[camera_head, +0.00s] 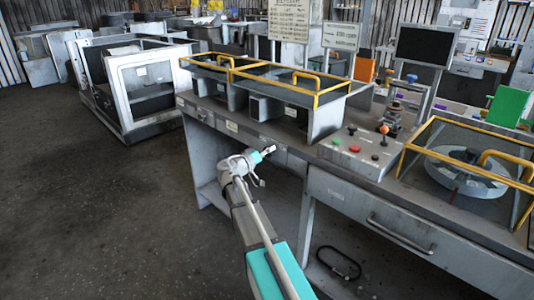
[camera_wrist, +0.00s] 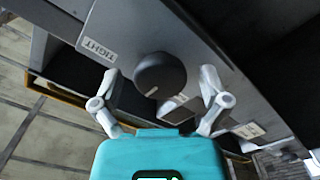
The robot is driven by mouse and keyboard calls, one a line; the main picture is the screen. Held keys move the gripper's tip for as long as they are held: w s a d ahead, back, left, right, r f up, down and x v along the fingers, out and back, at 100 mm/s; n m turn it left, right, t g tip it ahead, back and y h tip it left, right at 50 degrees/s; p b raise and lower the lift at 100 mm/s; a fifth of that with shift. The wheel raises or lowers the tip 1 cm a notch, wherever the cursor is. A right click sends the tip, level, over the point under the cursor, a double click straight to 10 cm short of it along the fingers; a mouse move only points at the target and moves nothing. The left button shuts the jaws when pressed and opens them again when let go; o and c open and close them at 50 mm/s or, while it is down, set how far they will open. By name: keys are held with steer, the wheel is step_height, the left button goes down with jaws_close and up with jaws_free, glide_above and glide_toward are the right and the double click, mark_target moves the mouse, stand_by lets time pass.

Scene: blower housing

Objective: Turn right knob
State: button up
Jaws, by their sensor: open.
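A round dark knob (camera_wrist: 160,75) sits on the grey front panel of the bench in the wrist view. A white label (camera_wrist: 97,48) beside it seems to read "TIGHT" or "RIGHT"; the lettering is small. My gripper (camera_wrist: 159,83) is open, with one finger on each side of the knob in the picture. I cannot tell whether the fingers touch it or how far off it is. In the head view my gripper (camera_head: 265,165) is in front of the bench's front face, left of the middle; the knob cannot be made out there.
The grey bench (camera_head: 245,127) carries yellow-railed trays (camera_head: 262,77) and a control box (camera_head: 352,150) with coloured buttons. A drawer (camera_head: 375,215) with a handle is at right. A fan wheel (camera_head: 467,175) lies in a yellow frame. The floor (camera_head: 100,210) at left is clear.

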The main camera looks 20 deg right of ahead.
steer(key=shift+a, duration=0.1)
steer(key=v, duration=1.1)
steer(key=shift+s+a, duration=0.15)
steer(key=shift+a, duration=0.2)
steer(key=s+a+f+n+g+y, duration=0.15)
steer(key=s+f+g+y, duration=0.25)
steer(key=s+f+y, duration=0.65)
steer(key=s+a+f+n+g+y, duration=0.2)
steer(key=s+a+f+n+y, duration=0.2)
steer(key=s+a+f+y, duration=0.55)
step_height(320, 180, up, 28)
steer(key=s+h+p, duration=0.2)
steer(key=h+p, duration=0.1)
steer(key=p, duration=2.3)
steer(key=shift+a, duration=0.4)
